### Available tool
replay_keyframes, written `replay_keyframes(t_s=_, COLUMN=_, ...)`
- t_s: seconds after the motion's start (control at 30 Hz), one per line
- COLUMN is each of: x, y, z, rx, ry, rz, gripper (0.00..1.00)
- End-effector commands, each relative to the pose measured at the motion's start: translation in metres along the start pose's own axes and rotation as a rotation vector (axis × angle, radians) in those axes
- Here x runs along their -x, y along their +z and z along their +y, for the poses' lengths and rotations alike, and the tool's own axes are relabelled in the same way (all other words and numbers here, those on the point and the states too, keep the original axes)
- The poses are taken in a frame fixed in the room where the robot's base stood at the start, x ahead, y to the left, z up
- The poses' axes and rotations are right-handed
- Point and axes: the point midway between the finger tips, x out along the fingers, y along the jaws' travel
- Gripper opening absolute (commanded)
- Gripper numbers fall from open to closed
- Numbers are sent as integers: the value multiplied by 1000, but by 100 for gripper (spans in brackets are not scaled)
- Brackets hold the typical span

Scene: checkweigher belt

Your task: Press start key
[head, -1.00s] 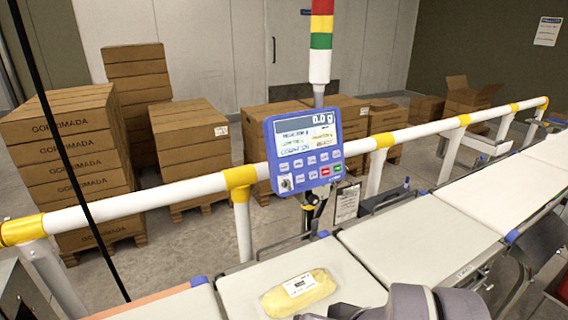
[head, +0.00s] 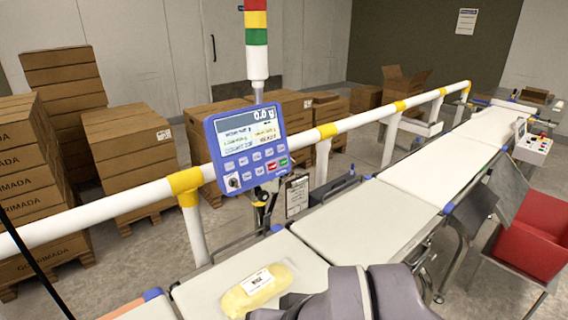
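A blue control panel (head: 247,147) with a lit screen and rows of keys is mounted at the white and yellow rail, left of centre in the head view. Its lower right holds a red key (head: 272,166) and a green key (head: 283,162); their labels are too small to read. The screen shows a weight readout along its top. My arm shows at the bottom centre as a dark grey link. My gripper is not in view, so its state is hidden.
A yellow package (head: 257,290) with a white label lies on the near belt (head: 200,293). The white rail (head: 91,222) runs between the belts and stacked cartons (head: 133,163). A red bin (head: 537,240) stands at the right, and a second button box (head: 533,147) sits at the far right.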

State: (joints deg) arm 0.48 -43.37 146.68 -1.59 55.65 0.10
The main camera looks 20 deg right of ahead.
Motion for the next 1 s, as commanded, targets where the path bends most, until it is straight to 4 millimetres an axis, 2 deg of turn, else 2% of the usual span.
replay_keyframes(t_s=0.03, x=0, y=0, z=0, rx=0, ry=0, rz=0, gripper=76)
replay_keyframes(t_s=0.4, x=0, y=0, z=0, rx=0, ry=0, rz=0, gripper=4)
replay_keyframes(t_s=0.43, x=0, y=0, z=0, rx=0, ry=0, rz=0, gripper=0)
replay_keyframes(t_s=1.0, x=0, y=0, z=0, rx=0, ry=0, rz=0, gripper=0)
